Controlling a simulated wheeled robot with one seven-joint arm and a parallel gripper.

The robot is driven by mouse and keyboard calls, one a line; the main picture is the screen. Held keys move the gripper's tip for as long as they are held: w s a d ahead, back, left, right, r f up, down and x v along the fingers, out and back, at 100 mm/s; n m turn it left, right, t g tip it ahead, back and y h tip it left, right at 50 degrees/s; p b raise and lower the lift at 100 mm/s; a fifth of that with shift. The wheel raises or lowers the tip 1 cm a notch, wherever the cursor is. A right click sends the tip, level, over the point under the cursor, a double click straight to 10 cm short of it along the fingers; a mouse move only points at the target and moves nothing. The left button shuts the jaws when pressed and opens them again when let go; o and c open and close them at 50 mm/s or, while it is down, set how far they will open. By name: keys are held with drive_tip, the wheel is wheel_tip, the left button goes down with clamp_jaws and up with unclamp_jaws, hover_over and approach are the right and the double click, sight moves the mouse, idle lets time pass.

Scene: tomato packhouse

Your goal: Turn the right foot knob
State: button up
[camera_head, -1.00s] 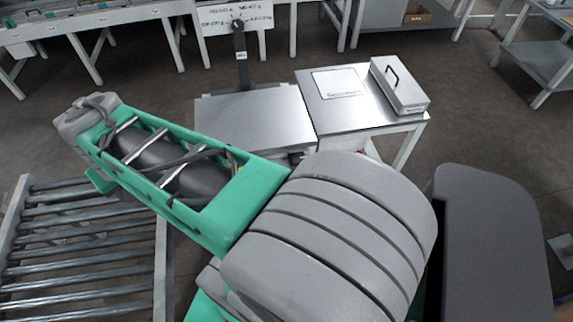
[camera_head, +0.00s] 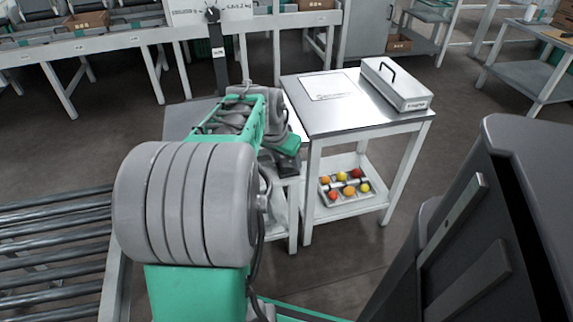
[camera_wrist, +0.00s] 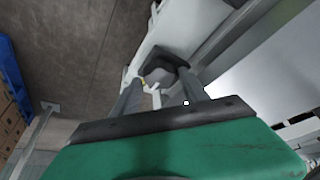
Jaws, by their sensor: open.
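In the wrist view, a dark, rounded knob (camera_wrist: 165,66) with a grey face shows between the fingertips of my gripper (camera_wrist: 160,78). It looks like the right foot knob, under the edge of the scale. The two grey fingers are apart, one on each side of it; I cannot tell whether they touch it. A small yellow mark and a thin white piece show near the left fingertip. In the head view, my gripper (camera_head: 288,162) is at the right front of the scale's steel platform (camera_head: 182,122), and the knob is hidden there.
A steel-topped table (camera_head: 330,118) stands right of the scale, bearing a handled steel case (camera_head: 398,88). A tray (camera_head: 345,198) of red, orange and yellow fruit sits on its lower shelf. A roller conveyor (camera_head: 50,250) is at the left.

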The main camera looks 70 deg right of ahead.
drive_tip(key=shift+d+f, duration=0.15)
drive_tip(key=shift+f, duration=0.2)
drive_tip(key=shift+c, duration=0.2)
drive_tip(key=c, duration=1)
